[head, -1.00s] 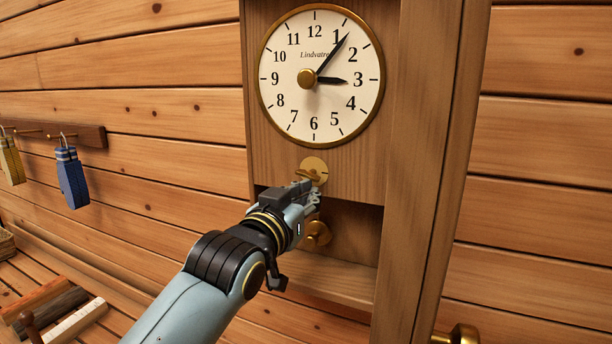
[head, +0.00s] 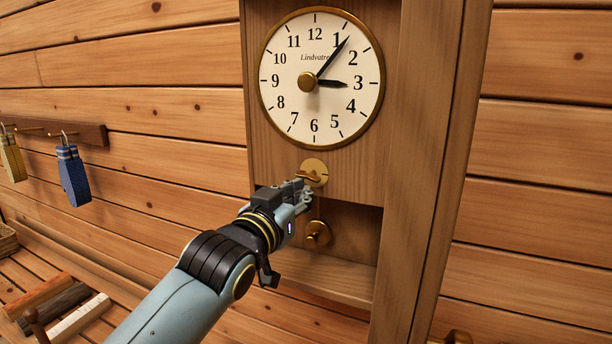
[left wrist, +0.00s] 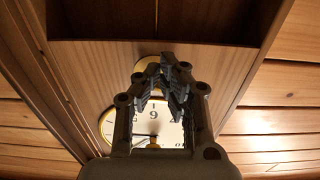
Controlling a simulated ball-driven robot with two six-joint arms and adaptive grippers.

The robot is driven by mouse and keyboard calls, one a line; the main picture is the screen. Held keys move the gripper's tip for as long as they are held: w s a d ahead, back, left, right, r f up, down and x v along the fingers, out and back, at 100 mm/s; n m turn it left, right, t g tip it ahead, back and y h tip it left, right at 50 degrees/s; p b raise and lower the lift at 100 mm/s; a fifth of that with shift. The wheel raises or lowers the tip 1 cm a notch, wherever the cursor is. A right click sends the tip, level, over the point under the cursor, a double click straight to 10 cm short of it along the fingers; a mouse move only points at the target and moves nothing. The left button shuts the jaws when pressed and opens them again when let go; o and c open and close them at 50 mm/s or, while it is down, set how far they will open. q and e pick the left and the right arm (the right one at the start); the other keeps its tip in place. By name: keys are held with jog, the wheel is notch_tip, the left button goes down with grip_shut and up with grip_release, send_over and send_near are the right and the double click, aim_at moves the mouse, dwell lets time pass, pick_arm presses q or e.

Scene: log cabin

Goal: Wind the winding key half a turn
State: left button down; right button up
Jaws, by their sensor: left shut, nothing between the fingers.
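The brass winding key (head: 308,176) sits on a round brass plate (head: 316,165) on the clock's front, below the dial. Its handle lies roughly crosswise in the head view. My left gripper (head: 304,189) is just below and in front of the key, its fingers shut with nothing held. The fingers partly hide the plate's lower edge, and I cannot tell whether they touch the key. In the left wrist view the dark fingers (left wrist: 163,88) are in front of the brass plate (left wrist: 147,64), and the key itself is hidden. My right gripper is out of view.
The white clock dial (head: 320,110) is above the key. A brass pendulum bob (head: 318,232) hangs in the open recess below. The wooden clock case (head: 420,150) stands out on the right.

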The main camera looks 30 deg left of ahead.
pick_arm(q)
jog(key=shift+f, duration=0.15)
dwell(0.4)
jog(key=s, duration=0.6)
jog(key=shift+f, duration=0.25)
dwell(0.4)
